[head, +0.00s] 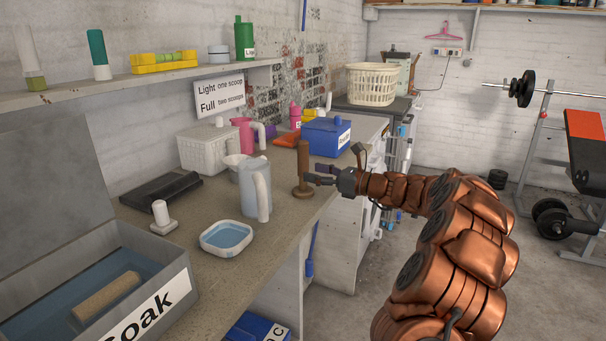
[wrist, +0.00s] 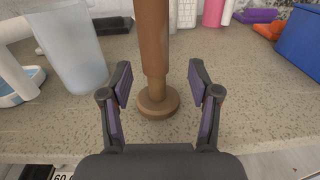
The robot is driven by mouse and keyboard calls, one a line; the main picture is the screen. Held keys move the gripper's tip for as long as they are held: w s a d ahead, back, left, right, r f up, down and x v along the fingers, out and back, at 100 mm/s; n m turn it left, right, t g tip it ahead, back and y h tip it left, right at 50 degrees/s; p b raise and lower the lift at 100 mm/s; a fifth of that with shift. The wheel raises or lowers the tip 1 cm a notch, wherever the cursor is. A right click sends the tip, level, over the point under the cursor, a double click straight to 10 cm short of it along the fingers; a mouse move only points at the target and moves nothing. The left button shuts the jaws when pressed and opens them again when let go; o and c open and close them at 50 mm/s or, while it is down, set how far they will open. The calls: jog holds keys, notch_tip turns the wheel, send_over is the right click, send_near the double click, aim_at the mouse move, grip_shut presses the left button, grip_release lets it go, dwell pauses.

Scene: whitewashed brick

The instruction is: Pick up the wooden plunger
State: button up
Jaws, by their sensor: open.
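The wooden plunger (head: 303,172) stands upright on the counter near its front edge, a brown shaft on a round base. In the wrist view the plunger (wrist: 153,45) rises past the top of the picture, its round base (wrist: 158,103) on the counter. My gripper (head: 322,175) is beside it, reaching in from the right in the head view. In the wrist view my gripper (wrist: 159,85) is open, with one finger on each side of the plunger's line. The fingers appear apart from the shaft, and nothing is held.
A pale jug (head: 255,190) stands left of the plunger, with a white tray of blue liquid (head: 227,237) in front. A blue box (head: 326,137) is behind. The grey soak bin (head: 150,290) fills the near left. The counter (head: 205,285) has bare room near its front edge.

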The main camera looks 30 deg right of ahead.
aim_at(303, 171)
jog(key=x, duration=0.4)
jog(key=shift+s+a+f, duration=0.1)
jog(key=shift+a, duration=0.15)
grip_shut()
